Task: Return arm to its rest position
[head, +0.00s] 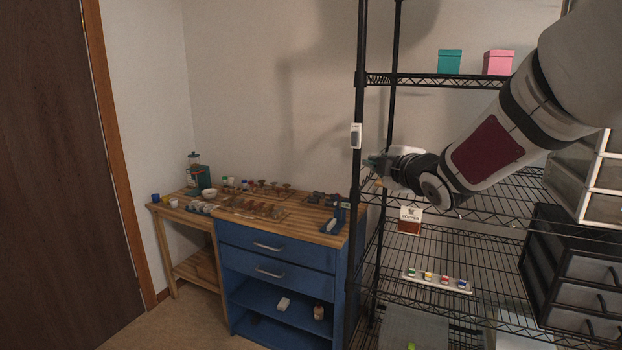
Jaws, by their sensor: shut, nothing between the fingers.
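My gripper (378,165) shows in the head view at the end of my arm, which reaches in from the upper right. It is in front of the black wire shelf rack (379,79), close to the rack's front left post. The fingers are small in this view and point left. They are shut, and I see nothing held. Part of the gripper is hidden by its own wrist.
A blue cabinet with a wooden top (278,227) stands left of the rack, with small items on it. A teal box (449,62) and a pink box (498,62) sit on the upper shelf. Black drawers (572,275) stand at right. The floor (185,325) at lower left is clear.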

